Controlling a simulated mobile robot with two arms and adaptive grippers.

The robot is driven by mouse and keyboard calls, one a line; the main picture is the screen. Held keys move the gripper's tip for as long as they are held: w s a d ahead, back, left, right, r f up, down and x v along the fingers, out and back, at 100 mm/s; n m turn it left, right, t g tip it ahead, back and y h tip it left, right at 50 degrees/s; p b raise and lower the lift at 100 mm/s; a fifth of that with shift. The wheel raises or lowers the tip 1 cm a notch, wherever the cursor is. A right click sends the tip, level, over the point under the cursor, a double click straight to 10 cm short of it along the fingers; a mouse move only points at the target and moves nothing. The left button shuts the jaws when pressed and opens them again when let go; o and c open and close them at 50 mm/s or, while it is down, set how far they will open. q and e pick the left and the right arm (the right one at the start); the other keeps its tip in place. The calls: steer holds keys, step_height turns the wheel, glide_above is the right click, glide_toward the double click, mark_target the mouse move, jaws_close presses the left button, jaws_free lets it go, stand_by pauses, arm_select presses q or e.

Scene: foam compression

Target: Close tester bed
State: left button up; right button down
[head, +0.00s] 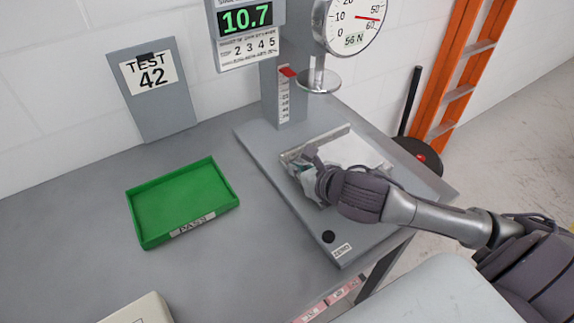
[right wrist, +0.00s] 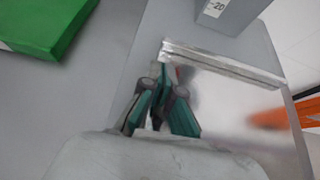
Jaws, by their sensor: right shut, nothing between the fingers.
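The tester bed (head: 355,150) is a shiny flat plate with a raised back lip, on the grey base of the tester. In the right wrist view the bed (right wrist: 235,95) reflects the scene, and no object lies on the part that shows. My right gripper (head: 302,166) is at the bed's left edge, low over the base. In the right wrist view the right gripper (right wrist: 163,80) has its teal-padded fingers shut with nothing between them, close to the bed's back left corner. I cannot tell whether they touch it. My left gripper is out of view.
The tester column (head: 285,95), round press plate (head: 318,82) and dial gauge (head: 350,22) rise behind the bed. A display (head: 247,20) reads 10.7. A black button (head: 327,236) sits on the base's front. An empty green PASS tray (head: 180,200) lies left, with clear table around it.

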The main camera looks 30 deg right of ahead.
mark_target(283, 156)
steer(key=w, duration=0.3)
steer(key=shift+w+a+r+p, duration=0.1)
steer(key=shift+w+a+p, duration=0.05)
steer(key=shift+w+p, duration=0.25)
steer(key=shift+w, duration=0.25)
steer(key=w+p, duration=0.1)
steer(key=w, duration=0.2)
steer(key=w+p, duration=0.1)
steer(key=shift+w+a+r+p, duration=0.15)
steer(key=shift+w+r+p, duration=0.15)
steer(key=shift+w, duration=0.1)
steer(key=w, duration=0.3)
steer(key=w+p, duration=0.1)
steer(key=shift+w+a+f, duration=0.2)
steer(key=shift+w+f, duration=0.15)
steer(key=shift+w, duration=0.05)
steer(key=shift+s+r, duration=0.1)
